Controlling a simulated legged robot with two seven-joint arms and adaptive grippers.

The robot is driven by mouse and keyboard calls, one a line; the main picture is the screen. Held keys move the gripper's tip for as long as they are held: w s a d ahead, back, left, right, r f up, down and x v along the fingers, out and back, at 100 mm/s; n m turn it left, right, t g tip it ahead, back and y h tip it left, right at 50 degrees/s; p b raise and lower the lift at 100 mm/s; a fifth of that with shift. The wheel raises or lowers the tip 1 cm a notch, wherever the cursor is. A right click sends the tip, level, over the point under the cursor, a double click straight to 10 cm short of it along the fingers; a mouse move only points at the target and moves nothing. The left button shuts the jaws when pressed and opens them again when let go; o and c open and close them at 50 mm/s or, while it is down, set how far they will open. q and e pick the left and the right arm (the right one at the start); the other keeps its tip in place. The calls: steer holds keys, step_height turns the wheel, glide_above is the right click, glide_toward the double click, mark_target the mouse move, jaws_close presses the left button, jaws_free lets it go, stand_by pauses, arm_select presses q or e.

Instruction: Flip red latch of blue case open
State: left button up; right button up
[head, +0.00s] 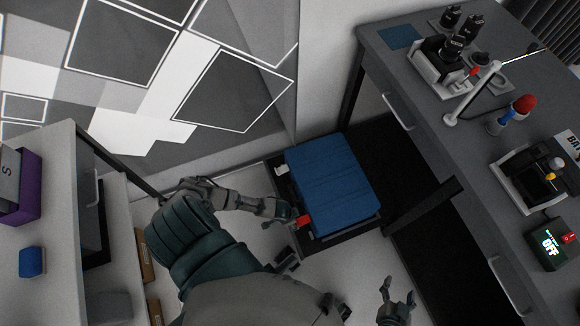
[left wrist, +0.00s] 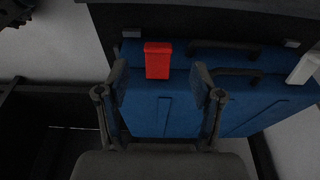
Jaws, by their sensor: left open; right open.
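The blue case (head: 335,185) lies on a dark low stand on the floor. Its red latch (head: 303,221) is on the side facing my left arm. In the left wrist view the red latch (left wrist: 158,60) sits at the upper edge of the blue case (left wrist: 150,112). My left gripper (left wrist: 159,80) is open, with one finger on each side of the latch's line and nothing held. I cannot tell if a fingertip touches the case. In the head view its fingers are small beside the latch. My right gripper (head: 398,300) is open and empty, low and right, away from the case.
A white latch (left wrist: 303,67) and dark handles (left wrist: 225,62) share the case's side. A grey workbench (head: 440,130) with devices stands at right. A shelf (head: 75,180) with a purple box (head: 22,185) stands at left. Bare floor lies below the case.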

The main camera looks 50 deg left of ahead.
arm_select(q)
steer(key=shift+v, duration=2.1)
